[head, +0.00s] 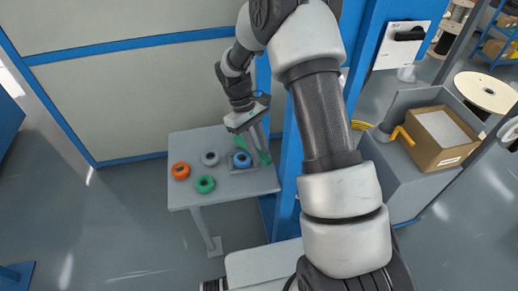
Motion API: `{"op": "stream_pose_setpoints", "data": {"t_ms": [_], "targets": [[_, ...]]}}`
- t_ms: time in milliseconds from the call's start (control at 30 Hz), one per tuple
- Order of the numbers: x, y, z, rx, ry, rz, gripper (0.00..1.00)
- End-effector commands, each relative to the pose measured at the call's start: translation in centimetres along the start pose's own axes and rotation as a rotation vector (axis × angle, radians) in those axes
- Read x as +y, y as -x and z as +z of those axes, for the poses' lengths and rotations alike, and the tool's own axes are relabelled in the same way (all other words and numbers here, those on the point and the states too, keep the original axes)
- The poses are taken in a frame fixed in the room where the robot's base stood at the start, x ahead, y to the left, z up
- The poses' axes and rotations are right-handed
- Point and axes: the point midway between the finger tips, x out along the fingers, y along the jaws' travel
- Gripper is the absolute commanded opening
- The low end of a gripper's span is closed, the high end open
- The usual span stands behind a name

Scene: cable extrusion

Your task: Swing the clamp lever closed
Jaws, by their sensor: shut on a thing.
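A green part (265,157), which looks like the clamp lever, stands at the right rear of a small grey table (195,196). It is beside a blue ring-shaped coil (242,160) on a grey plate (244,170). My gripper (260,143) reaches down from above at the table's rear right, with its fingers at the green part. It is shut on it; the fingertips and grip point are too small and partly hidden to see clearly. The lever's exact angle cannot be told.
An orange ring (180,170), a grey ring (210,158) and a green ring (205,184) lie on the left of the table. A blue post (290,165) stands close on the right. A panelled wall (120,100) is behind. A cardboard box (437,138) sits on a grey cabinet at right.

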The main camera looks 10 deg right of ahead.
Motion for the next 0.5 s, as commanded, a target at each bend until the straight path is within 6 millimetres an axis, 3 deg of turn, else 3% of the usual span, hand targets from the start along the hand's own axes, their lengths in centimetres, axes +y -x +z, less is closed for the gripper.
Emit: {"op": "stream_pose_setpoints", "data": {"t_ms": [500], "targets": [[-1.6,0.2,-0.1,0.0,-0.164,-0.068,0.0]]}}
